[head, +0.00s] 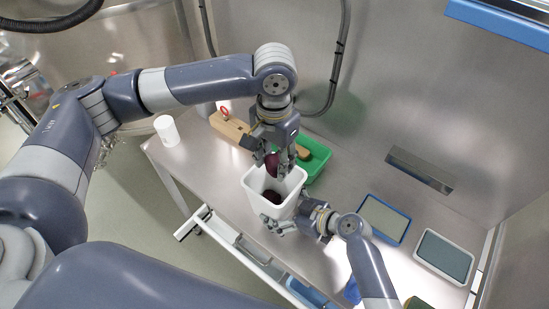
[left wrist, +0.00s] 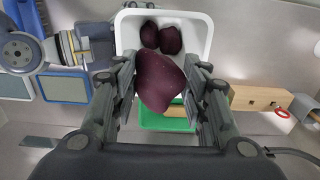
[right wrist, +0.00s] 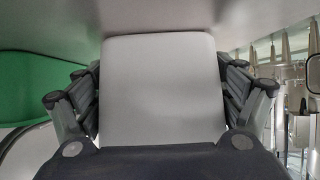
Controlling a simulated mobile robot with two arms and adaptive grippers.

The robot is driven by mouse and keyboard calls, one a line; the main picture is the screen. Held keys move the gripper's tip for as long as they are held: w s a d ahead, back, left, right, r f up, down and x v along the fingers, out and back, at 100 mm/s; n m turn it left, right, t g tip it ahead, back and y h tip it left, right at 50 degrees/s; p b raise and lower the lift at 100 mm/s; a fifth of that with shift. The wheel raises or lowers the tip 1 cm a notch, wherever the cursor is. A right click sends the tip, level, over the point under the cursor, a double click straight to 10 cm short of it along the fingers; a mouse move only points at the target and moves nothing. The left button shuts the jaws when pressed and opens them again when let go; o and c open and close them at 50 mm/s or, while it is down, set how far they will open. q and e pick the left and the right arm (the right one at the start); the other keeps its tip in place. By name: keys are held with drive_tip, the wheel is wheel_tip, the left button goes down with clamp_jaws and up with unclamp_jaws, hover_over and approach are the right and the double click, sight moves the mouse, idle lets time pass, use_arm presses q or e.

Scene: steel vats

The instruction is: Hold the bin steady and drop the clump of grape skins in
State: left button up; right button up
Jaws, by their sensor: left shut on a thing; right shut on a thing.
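A white bin (head: 257,201) stands on the steel table (head: 345,212). Dark purple clumps lie inside it, two of them showing in the left wrist view (left wrist: 160,37). My left gripper (head: 274,160) is shut on a dark purple clump of grape skins (left wrist: 160,82), held above the bin's back edge. The clump also shows in the head view (head: 272,164). My right gripper (head: 283,220) is shut on the bin from its right side. The bin's white wall fills the space between its fingers in the right wrist view (right wrist: 163,90).
A green tray (head: 318,158) stands just behind the bin, with a wooden block (head: 229,127) beside it. A white cup (head: 166,131) stands at the table's left end.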

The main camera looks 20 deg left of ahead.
use_arm(q)
drive_tip(key=shift+f, duration=0.1)
use_arm(e)
drive_tip(key=shift+s, duration=0.1)
idle(0.3)
use_arm(q)
drive_tip(key=shift+w+a+f, duration=0.1)
drive_tip(key=shift+a+f, duration=0.1)
drive_tip(key=shift+f, duration=0.55)
drive_tip(key=shift+w+a+f, duration=0.1)
drive_tip(key=shift+a+f, duration=0.1)
drive_tip(key=shift+f, duration=0.5)
drive_tip(key=shift+c, duration=0.2)
use_arm(e)
drive_tip(key=shift+f, duration=0.1)
use_arm(q)
drive_tip(key=o, duration=1)
drive_tip(key=shift+o, duration=0.2)
wheel_tip(320, 180, up, 12)
use_arm(e)
drive_tip(key=o, duration=0.6)
